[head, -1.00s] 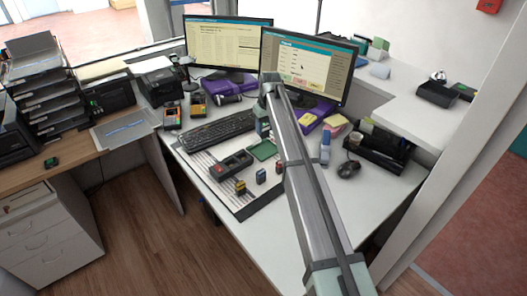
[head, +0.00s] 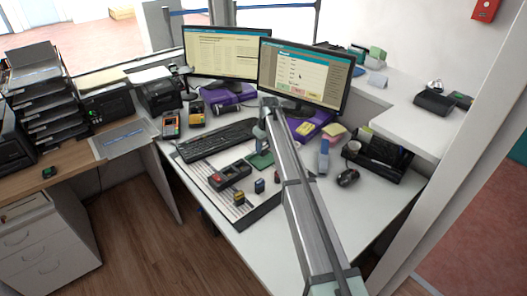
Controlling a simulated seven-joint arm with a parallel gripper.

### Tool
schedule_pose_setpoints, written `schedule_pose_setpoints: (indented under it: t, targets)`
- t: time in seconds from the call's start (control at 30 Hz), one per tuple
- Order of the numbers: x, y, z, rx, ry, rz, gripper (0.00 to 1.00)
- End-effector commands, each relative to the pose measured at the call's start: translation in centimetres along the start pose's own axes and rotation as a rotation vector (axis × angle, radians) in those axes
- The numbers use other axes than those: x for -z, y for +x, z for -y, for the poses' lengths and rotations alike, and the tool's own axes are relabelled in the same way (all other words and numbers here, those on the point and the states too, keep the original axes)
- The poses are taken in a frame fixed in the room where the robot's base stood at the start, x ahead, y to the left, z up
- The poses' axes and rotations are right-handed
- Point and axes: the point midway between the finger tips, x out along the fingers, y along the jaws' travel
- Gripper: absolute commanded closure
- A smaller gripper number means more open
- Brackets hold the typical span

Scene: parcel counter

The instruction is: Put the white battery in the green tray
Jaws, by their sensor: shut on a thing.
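My gripper (head: 260,146) is over the back left part of the green tray (head: 264,162), partly hidden by my own arm. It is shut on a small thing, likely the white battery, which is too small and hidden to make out. No white battery shows clearly elsewhere on the counter. The green tray lies on the striped mat, and my arm covers part of its right side. I cannot tell whether the held thing touches the tray.
A dark case (head: 229,176) with a red part lies left of the tray. Small blocks stand in front: a yellow one (head: 239,198) and a dark blue one (head: 259,186). A keyboard (head: 216,140) lies behind. A mouse (head: 348,178) and blue-white bottle (head: 323,157) are at right.

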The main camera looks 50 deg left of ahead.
Motion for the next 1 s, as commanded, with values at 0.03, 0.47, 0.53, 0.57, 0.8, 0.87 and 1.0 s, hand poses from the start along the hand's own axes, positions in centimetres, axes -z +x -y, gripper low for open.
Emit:
schedule_pose_setpoints:
  t: [0.03, 0.47, 0.53, 0.57, 0.8, 0.87, 1.0]
  targets:
    - [-0.1, 0.6, 0.0, 0.0, 0.0, 0.001, 0.9]
    - [-0.4, 2.9, 0.0, 0.0, 0.0, 0.0, 0.9]
    - [-0.4, 2.9, 0.0, 0.0, 0.0, 0.0, 0.9]
    - [-0.5, 3.0, 0.0, 0.0, 0.0, 0.0, 0.9]
    - [-0.5, 3.1, 0.0, 0.0, 0.0, 0.0, 0.42]
    - [-0.5, 3.1, 0.0, 0.0, 0.0, 0.0, 0.36]
    - [-0.5, 3.1, 0.0, 0.0, 0.0, 0.0, 0.32]
